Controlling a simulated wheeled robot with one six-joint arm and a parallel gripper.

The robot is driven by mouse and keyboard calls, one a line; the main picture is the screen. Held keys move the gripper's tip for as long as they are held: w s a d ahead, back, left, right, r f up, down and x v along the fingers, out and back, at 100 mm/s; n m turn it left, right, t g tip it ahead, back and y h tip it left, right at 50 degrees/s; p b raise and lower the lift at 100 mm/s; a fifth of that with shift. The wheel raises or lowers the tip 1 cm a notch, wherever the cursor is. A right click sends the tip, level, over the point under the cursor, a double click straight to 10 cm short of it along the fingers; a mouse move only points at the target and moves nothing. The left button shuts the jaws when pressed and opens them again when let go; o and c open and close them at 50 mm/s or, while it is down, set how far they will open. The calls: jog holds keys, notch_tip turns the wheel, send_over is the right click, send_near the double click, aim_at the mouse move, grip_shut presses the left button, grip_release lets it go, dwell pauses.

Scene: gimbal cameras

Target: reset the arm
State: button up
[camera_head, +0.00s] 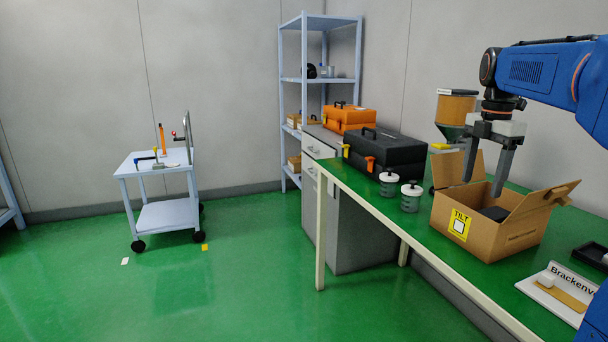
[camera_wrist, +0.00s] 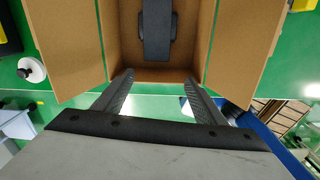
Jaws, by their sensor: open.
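My gripper (camera_head: 482,188) hangs from my blue arm at the right of the head view, fingers pointing down over an open cardboard box. The fingers (camera_wrist: 158,85) are spread apart with nothing between them in the wrist view. The cardboard box (camera_head: 485,238) stands on the green table with its flaps up and a yellow TILT label on its side. A dark object (camera_head: 494,213) lies inside the box. It also shows in the wrist view as a dark block (camera_wrist: 157,35), beyond the fingertips. The head view does not show clearly how far the fingertips reach into the box.
Two lidded jars (camera_head: 410,196) stand left of the box on the green table (camera_head: 345,186). A black toolbox (camera_head: 385,152) and an orange toolbox (camera_head: 349,118) are behind them. A sign (camera_head: 556,291) and a black tray (camera_head: 592,256) lie at right. Open floor lies left of the table.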

jog(key=s+a+f+m+t, duration=0.1)
jog(key=s+a+f+m, duration=0.35)
jog(key=s, duration=0.25)
jog(key=s+a+f+m+t, duration=0.1)
jog(key=s+a+f+m, duration=0.3)
jog(key=s, duration=0.3)
jog(key=s+a+f+m+t, duration=0.1)
jog(key=s+a+f+m, duration=0.2)
jog(key=s+f+m, duration=0.3)
jog(key=s+a+f+m+t, duration=0.1)
jog(key=s+a+f+m, duration=0.1)
jog(key=s+f+m, duration=0.4)
notch_tip(320, 180, down, 2)
jog(key=shift+s+a+f+t, duration=0.1)
jog(key=shift+s+a+t, duration=0.25)
jog(key=shift+s, duration=0.9)
